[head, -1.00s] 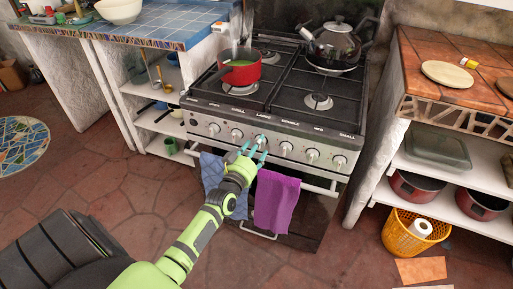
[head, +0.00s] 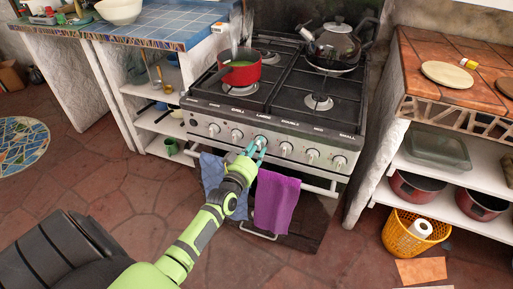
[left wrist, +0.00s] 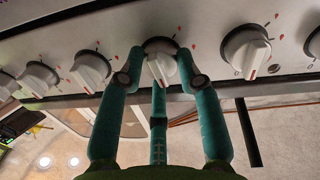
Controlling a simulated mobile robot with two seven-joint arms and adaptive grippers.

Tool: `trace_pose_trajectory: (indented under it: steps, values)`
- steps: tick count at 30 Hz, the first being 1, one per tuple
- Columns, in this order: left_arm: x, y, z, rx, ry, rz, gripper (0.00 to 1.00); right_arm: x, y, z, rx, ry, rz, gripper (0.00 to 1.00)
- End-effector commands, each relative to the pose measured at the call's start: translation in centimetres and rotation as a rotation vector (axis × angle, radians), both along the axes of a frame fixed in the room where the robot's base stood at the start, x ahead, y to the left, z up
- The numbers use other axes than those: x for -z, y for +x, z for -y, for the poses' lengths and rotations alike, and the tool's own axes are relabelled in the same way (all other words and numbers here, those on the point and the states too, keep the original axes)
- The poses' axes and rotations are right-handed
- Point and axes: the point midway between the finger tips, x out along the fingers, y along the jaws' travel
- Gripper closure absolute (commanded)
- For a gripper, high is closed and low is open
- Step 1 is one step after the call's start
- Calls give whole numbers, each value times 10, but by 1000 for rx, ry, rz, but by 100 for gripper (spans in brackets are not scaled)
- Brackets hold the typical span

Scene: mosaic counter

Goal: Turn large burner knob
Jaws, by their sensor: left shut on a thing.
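The large burner knob (left wrist: 160,62) is a white knob with a red mark, under the "LARGE" label on the stove's front panel. It sits between the teal fingers of my left gripper (left wrist: 160,75) in the left wrist view. In the head view my left gripper (head: 257,146) reaches up to the panel and is shut on this knob, its fingers covering part of it. My right gripper is not in view.
Other knobs (head: 286,148) line the panel on both sides. A blue towel (head: 213,176) and a purple towel (head: 275,203) hang on the oven handle below. A red pot (head: 239,69) and a kettle (head: 335,43) stand on the stove top (head: 286,110).

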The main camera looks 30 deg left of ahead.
Motion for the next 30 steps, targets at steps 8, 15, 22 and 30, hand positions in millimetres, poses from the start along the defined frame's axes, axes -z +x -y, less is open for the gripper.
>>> trace_pose_trajectory:
  steps: [8,15,22,30]
  values:
    - [-2,1,-1,-1,-206,56,98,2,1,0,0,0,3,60]
    - [-1,1,-2,-1,-427,111,98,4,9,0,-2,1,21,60]
    - [-1,1,-2,-2,-629,160,98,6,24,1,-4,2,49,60]
    - [-1,1,-2,-2,-810,206,98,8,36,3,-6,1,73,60]
